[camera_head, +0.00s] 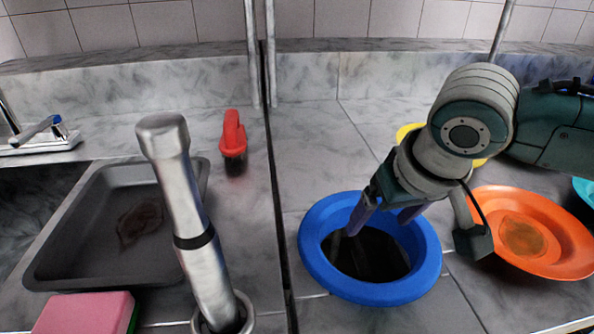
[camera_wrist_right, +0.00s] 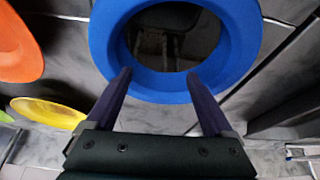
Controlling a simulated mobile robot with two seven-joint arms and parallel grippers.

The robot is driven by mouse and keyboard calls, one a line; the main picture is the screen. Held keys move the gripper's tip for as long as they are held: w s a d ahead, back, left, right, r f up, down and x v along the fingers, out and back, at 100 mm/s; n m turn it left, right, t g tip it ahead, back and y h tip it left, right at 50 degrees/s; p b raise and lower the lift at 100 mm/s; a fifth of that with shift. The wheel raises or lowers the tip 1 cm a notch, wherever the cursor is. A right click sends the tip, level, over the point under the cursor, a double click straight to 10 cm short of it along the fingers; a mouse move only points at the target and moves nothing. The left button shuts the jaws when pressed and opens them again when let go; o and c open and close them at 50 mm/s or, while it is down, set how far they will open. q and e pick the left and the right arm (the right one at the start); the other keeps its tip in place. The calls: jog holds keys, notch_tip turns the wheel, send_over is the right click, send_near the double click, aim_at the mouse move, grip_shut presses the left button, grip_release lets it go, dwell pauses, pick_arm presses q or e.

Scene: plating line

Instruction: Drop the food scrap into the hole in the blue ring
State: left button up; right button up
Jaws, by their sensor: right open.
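The blue ring (camera_head: 318,272) lies on the grey marbled counter around a dark hole (camera_head: 370,255). It also fills the top of the right wrist view (camera_wrist_right: 103,40). My right gripper (camera_head: 372,222) is over the ring, fingers pointing down at the hole. In the wrist view its two fingers (camera_wrist_right: 158,78) are spread apart with nothing between them. No loose food scrap shows in the gripper; the hole's dark inside is hard to read. A brownish patch (camera_head: 522,236) lies on the orange plate (camera_head: 572,250); I cannot tell if it is a scrap or a stain. My left gripper is out of view.
A yellow dish (camera_head: 404,133) is partly behind my right arm, and a teal dish (camera_head: 584,190) is at the right edge. A grey tray (camera_head: 85,200) with a brown patch, a red-handled brush (camera_head: 232,135), a pink sponge (camera_head: 85,312) and a steel post (camera_head: 190,200) stand left.

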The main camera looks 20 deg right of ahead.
jog(key=shift+r, duration=0.1)
jog(key=p+v, duration=0.2)
jog(key=v, duration=0.7)
jog(key=shift+s+r, duration=0.2)
jog(key=shift+r, duration=0.15)
jog(key=s+a+n+y+p, duration=0.2)
jog(key=s+a+n+p, duration=0.1)
jog(key=s+a, duration=0.5)
jog(key=s+d+r+h+p, duration=0.1)
jog(key=s+d+r+p, duration=0.2)
jog(key=s, duration=0.6)
notch_tip(320, 180, up, 36)
jog(key=p, duration=3.7)
jog(key=shift+w+a+n+g, duration=0.2)
jog(key=shift+w+n+g, duration=0.15)
jog(key=shift+n+g, duration=0.05)
